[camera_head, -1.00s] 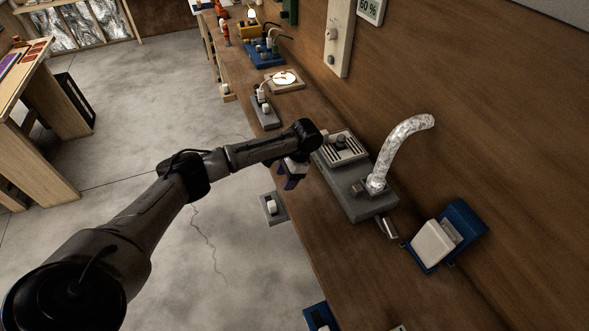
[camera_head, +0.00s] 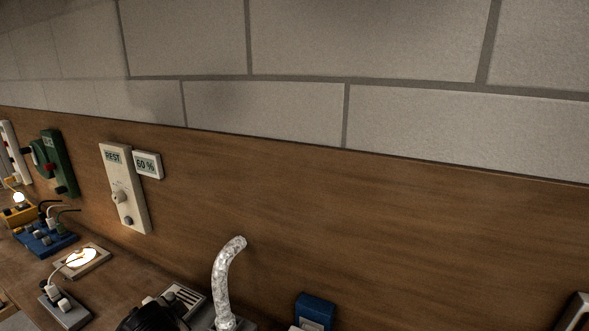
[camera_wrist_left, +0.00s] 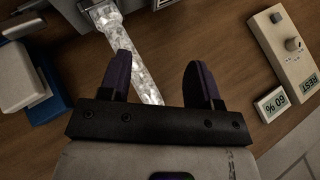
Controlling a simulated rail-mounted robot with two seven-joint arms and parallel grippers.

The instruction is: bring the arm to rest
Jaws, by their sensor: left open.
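My left gripper (camera_wrist_left: 160,80) shows in the left wrist view with its two dark purple fingers apart and nothing between them. Beyond the fingers lies a silvery flexible duct (camera_wrist_left: 145,72), which also rises from the bench in the head view (camera_head: 227,280). In the head view only a black part of my left arm (camera_head: 152,317) shows at the bottom edge; its gripper is hidden there. A cream control panel (camera_head: 124,190) with a knob and a "REST" display hangs on the wooden backboard. It also appears in the wrist view (camera_wrist_left: 275,55). My right gripper is not seen.
A small "60 %" display (camera_head: 147,165) hangs beside the panel. A blue box (camera_head: 315,312) stands right of the duct. Bench devices, including a lit round plate (camera_head: 82,258), stand at left.

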